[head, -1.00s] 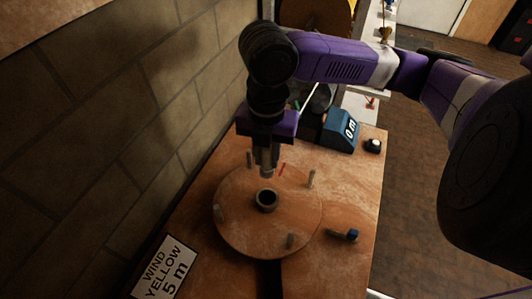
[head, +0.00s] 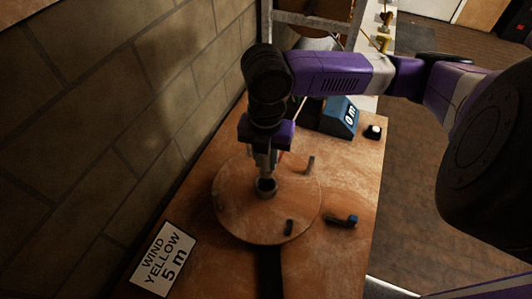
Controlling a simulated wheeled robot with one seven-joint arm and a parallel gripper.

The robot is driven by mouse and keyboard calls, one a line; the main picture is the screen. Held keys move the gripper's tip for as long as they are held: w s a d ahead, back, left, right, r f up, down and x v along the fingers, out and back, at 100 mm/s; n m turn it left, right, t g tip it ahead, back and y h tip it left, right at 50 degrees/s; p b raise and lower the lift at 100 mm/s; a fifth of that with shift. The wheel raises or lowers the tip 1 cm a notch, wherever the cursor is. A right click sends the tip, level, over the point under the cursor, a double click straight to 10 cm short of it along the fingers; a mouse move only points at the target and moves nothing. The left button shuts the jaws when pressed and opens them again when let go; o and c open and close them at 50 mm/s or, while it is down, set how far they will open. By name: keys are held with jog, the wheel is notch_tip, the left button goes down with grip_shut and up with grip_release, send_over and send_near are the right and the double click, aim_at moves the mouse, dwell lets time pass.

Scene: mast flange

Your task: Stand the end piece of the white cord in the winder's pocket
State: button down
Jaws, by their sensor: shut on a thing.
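The winder is a round wooden disc (head: 238,215) on the bench, with upright pegs and a dark ring-shaped pocket (head: 267,188) near its middle. My gripper (head: 266,176) points straight down, with its fingertips right at the pocket. It is shut on a small piece, taken as the cord's end piece, which the fingers mostly hide. I cannot tell whether the piece is inside the pocket or just above it. A short thin strand shows beside the fingers, but its colour is unclear and no white cord can be made out.
A sign (head: 163,259) reads "WIND YELLOW 5 m". A blue counter (head: 339,117) shows "0 m", with a black button (head: 373,132) beside it. A brick wall (head: 120,120) is close on the left; a rack stands behind.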

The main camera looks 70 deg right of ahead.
aim_at(266, 176)
jog(key=shift+f+b, duration=0.5)
jog(key=shift+f, duration=3.3)
jog(key=c, duration=1.1)
grip_release()
jog(key=shift+r, duration=3.9)
